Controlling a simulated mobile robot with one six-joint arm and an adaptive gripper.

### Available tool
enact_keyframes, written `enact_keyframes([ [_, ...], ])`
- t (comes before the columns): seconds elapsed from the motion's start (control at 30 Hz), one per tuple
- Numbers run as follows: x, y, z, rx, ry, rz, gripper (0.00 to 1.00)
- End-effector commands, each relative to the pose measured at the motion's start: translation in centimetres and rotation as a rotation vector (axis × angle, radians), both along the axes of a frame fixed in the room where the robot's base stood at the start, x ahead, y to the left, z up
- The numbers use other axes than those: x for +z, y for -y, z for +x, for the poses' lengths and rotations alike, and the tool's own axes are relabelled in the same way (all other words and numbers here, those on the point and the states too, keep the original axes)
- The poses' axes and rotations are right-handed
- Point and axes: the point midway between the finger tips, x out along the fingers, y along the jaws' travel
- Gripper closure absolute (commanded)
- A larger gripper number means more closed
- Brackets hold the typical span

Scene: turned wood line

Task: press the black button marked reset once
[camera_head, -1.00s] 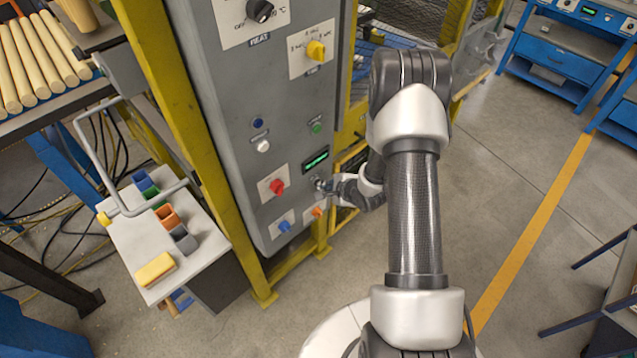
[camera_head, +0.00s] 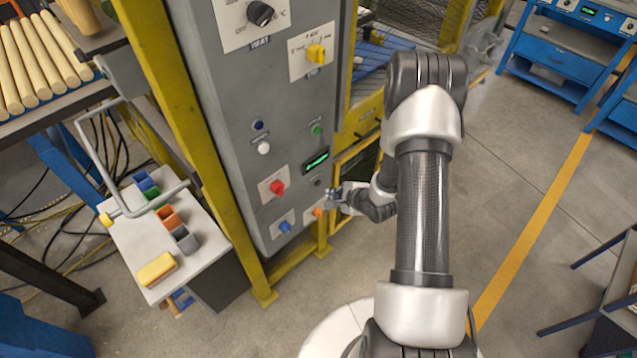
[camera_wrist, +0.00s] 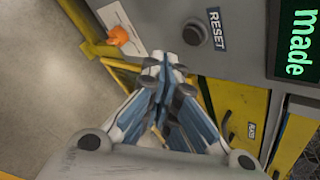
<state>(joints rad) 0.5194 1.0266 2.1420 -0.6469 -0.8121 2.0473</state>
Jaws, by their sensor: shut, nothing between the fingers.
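The black reset button (camera_wrist: 194,34) shows in the wrist view on the grey panel, beside a blue plate reading RESET (camera_wrist: 217,28). In the head view the button (camera_head: 317,182) is a small dark spot below the green display. My gripper (camera_wrist: 168,66) is shut and empty. In the wrist view its fingertips lie below and left of the button in the picture and do not cover it. In the head view my gripper (camera_head: 331,198) is just right of and below the button, and seems apart from the panel.
The green display (camera_wrist: 295,38) shows the word "made". An orange knob (camera_wrist: 118,35) sits near the reset button. The panel also carries a red button (camera_head: 277,187), a blue knob (camera_head: 284,227) and a white button (camera_head: 264,148). A yellow frame (camera_head: 322,235) stands close below my gripper.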

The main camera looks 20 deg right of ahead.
Motion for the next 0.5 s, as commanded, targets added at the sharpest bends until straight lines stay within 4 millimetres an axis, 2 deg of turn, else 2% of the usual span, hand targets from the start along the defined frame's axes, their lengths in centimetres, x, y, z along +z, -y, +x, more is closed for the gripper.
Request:
enact_keyframes([
  [0.23, 0.0, 0.9, -2.3, -0.001, 0.0, 0.0, 1.0],
  [0.5, 0.0, 1.0, -2.9, 0.001, 0.0, 0.0, 1.0],
])
